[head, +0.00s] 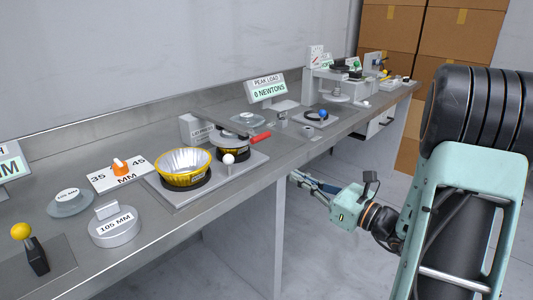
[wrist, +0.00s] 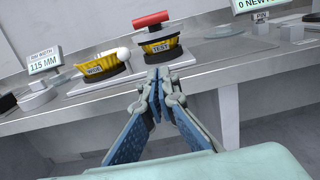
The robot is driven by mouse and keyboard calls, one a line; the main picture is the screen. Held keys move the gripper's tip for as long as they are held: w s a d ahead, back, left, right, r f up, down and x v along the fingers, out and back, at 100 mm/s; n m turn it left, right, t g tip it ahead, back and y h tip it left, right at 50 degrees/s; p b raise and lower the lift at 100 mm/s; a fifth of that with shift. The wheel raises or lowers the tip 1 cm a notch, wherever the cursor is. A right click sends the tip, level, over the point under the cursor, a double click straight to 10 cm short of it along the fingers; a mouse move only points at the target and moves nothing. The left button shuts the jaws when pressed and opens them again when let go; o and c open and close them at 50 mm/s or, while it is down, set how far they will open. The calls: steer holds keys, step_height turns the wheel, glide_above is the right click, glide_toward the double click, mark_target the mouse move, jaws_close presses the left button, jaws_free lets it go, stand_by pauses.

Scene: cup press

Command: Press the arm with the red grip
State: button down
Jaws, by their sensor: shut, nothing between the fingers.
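The arm with the red grip (head: 260,137) belongs to the lid press on the bench. The red grip points out toward the bench's front edge, above a yellow cup marked TEST; in the wrist view the red grip (wrist: 150,19) is at the top centre, above the TEST cup (wrist: 161,46). My gripper (head: 293,178) is shut and empty, in front of the bench edge and lower than the red grip, apart from it. In the wrist view its blue fingertips (wrist: 158,72) point toward the press base.
A yellow WIDE cup (head: 183,168) and a white ball knob (head: 228,158) stand left of the press arm. The display (head: 267,87) reads 0 NEWTONS. The bench front edge (head: 250,189) lies between my gripper and the press. Cardboard boxes (head: 390,30) stand behind at right.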

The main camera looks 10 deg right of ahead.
steer(key=shift+a, duration=0.1)
steer(key=w+a+r+b, duration=0.2)
steer(key=w+a+r, duration=0.2)
steer(key=w+a, duration=0.2)
steer(key=shift+w+r, duration=0.25)
steer(key=shift+w, duration=1.1)
steer(key=shift+a+r, duration=0.1)
